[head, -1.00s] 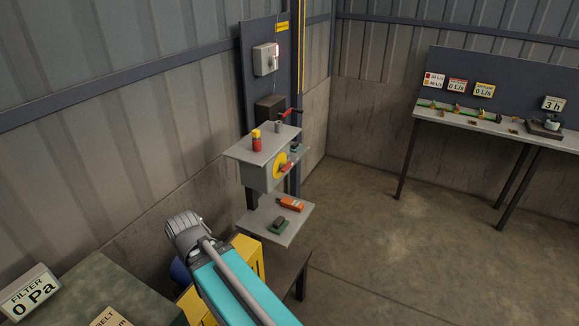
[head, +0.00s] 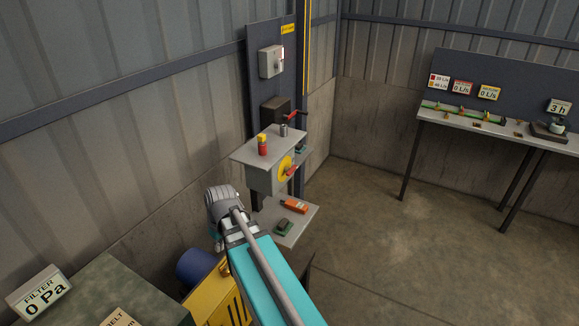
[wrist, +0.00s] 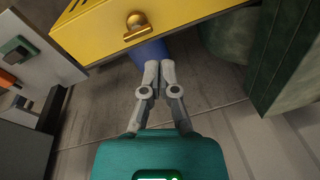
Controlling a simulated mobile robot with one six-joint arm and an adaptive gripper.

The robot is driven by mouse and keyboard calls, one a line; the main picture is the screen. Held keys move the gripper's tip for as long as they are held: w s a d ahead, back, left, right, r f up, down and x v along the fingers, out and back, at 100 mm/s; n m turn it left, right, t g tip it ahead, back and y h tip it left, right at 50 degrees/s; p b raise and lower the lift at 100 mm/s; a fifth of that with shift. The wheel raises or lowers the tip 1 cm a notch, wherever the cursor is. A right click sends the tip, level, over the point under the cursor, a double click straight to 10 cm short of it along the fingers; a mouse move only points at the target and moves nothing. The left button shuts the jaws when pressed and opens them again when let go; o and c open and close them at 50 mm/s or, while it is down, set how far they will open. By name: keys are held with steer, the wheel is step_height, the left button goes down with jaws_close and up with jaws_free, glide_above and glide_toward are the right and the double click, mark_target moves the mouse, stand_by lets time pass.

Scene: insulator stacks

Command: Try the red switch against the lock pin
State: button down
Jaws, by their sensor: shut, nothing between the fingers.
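I cannot make out a lock pin at this size. My gripper (wrist: 160,65) is shut and empty in the wrist view, over the floor just below a yellow cabinet (wrist: 150,25). In the head view my arm's end is in front of and left of the grey box, apart from it; the fingers are hidden there.
A red and yellow can (head: 262,146) and a metal cylinder (head: 284,130) stand on the box. A lower shelf (head: 303,228) holds an orange tool (head: 294,206) and a dark green-based item (head: 283,228). A blue cylinder (head: 194,267) stands beside the yellow cabinet.

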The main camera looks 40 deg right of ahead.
steer(key=w+d+r+n+t+y+p, duration=0.1)
steer(key=w+d+r+p, duration=0.15)
steer(key=d, duration=0.45)
steer(key=w+d+r+t+p, duration=0.1)
steer(key=w+d+r, duration=0.15)
steer(key=d, duration=0.35)
steer(key=w+d+r+n+t+y+p, duration=0.1)
steer(key=w+d+r+t+p, duration=0.1)
steer(key=d+r, duration=0.35)
steer(key=s+d+r+t+p, duration=0.1)
steer(key=d+r+p, duration=0.1)
steer(key=d, duration=0.8)
steer(key=s+d+r+n+t+p, duration=0.1)
steer(key=d+r+t+p, duration=0.1)
steer(key=d, duration=0.9)
steer(key=shift+d+r+t+p, duration=0.15)
steer(key=shift+r+t+p, duration=0.15)
steer(key=shift+r, duration=0.45)
steer(key=b, duration=0.7)
glide_above(290, 169)
steer(key=s+a, duration=0.2)
steer(key=s, duration=0.1)
step_height(290, 169, down, 7)
steer(key=shift+w+d+f+b, duration=0.1)
steer(key=shift+d+f+b, duration=0.05)
steer(key=shift+f+b, duration=1.85)
steer(key=shift+f, duration=0.1)
